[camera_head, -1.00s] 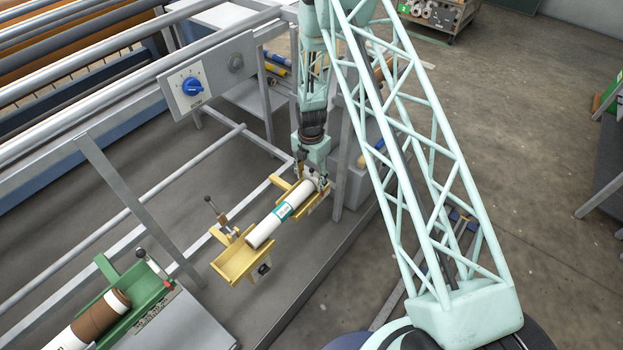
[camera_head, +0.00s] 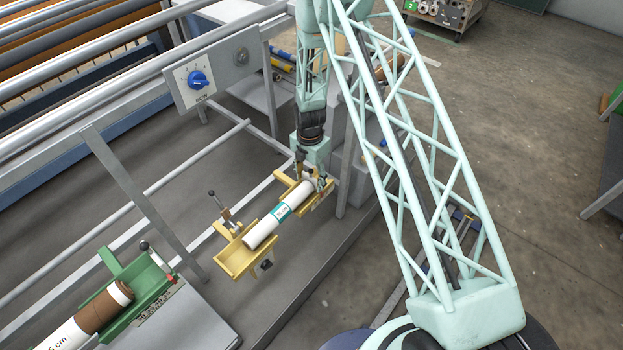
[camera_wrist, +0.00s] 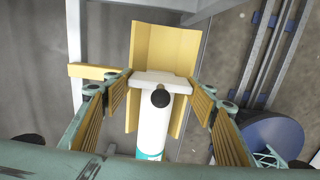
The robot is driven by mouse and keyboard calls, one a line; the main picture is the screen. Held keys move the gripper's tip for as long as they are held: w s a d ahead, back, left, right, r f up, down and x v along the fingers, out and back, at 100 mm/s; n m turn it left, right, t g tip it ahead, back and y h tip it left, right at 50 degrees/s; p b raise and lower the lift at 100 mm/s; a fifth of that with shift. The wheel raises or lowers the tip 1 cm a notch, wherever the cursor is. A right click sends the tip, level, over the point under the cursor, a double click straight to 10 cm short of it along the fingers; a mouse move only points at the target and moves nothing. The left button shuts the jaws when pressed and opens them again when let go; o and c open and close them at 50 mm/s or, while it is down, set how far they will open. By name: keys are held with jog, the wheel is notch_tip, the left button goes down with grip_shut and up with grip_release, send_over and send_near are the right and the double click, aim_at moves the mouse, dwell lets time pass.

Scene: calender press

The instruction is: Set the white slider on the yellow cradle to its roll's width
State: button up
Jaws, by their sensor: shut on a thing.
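The yellow cradle (camera_head: 238,262) has two trough-shaped supports, and its far trough (camera_wrist: 165,45) fills the top of the wrist view. A white roll with a teal label (camera_head: 268,228) lies across the supports; its lettering is too small to read. In the wrist view the white slider (camera_wrist: 143,79), a flat plate with a black knob (camera_wrist: 160,98), sits across the trough at the roll's end. My gripper (camera_wrist: 160,92) has its ribbed pads at the slider's two sides, closed on it. In the head view my gripper (camera_head: 311,180) hides most of the slider.
A green cradle (camera_head: 158,284) with a brown and white roll (camera_head: 104,307) stands at lower left. A panel with a blue knob (camera_head: 198,79) is above left. A yellow-cradle clamp lever (camera_head: 219,204) stands up near the left support. Metal rails run behind.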

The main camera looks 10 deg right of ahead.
jog(key=shift+s+a, duration=0.45)
dwell(1.1)
jog(key=o, duration=1)
jog(key=shift+r, duration=0.15)
notch_tip(320, 180, up, 12)
dwell(0.5)
dwell(0.7)
